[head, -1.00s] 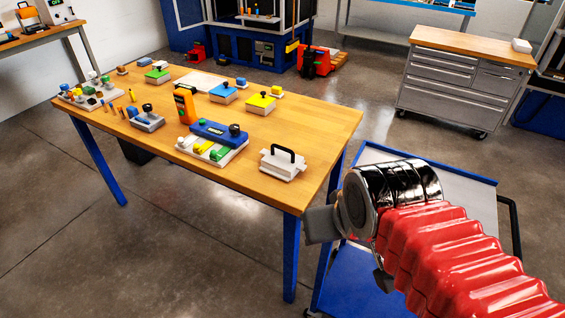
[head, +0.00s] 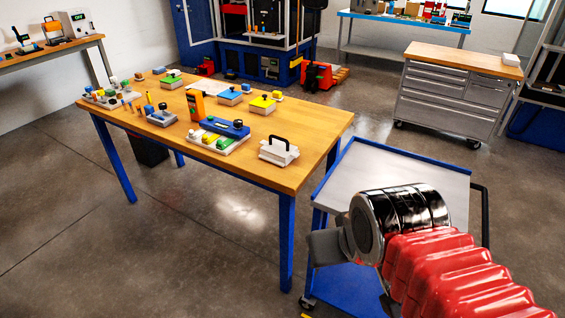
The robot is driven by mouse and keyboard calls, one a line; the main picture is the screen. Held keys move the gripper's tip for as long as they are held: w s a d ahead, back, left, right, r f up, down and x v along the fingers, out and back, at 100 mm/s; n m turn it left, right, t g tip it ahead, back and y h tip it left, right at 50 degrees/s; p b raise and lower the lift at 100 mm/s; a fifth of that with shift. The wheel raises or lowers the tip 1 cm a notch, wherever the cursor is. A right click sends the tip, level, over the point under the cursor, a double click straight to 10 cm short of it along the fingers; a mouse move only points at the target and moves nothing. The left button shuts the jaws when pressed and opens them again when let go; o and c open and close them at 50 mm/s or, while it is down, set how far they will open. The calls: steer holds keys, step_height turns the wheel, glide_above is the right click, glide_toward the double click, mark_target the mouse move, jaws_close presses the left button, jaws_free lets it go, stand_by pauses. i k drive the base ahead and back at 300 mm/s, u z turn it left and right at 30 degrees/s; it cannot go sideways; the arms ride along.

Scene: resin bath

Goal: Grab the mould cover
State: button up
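A white block with a black arched handle (head: 279,152), which looks like the mould cover, sits near the front right corner of the wooden table (head: 312,132). It stands upright with its handle on top and free. My gripper (head: 324,246) shows only as a grey piece at the end of my arm, at the lower right of the head view. It is in front of and to the right of the block, well apart from it, over the blue trolley. Its fingers are mostly hidden, so I cannot tell their opening or whether they hold anything.
Next to the block is a white tray with coloured pieces (head: 211,141) and a blue bar across it. An orange device (head: 195,104) stands behind. Small blocks with knobs (head: 228,96) are spread over the table. A blue trolley with a grey top (head: 392,172) stands right of the table.

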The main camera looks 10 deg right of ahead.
mark_target(278, 151)
steer(key=k, duration=0.7)
steer(key=u, duration=0.65)
steer(key=i, duration=2.1)
steer(key=z, duration=0.25)
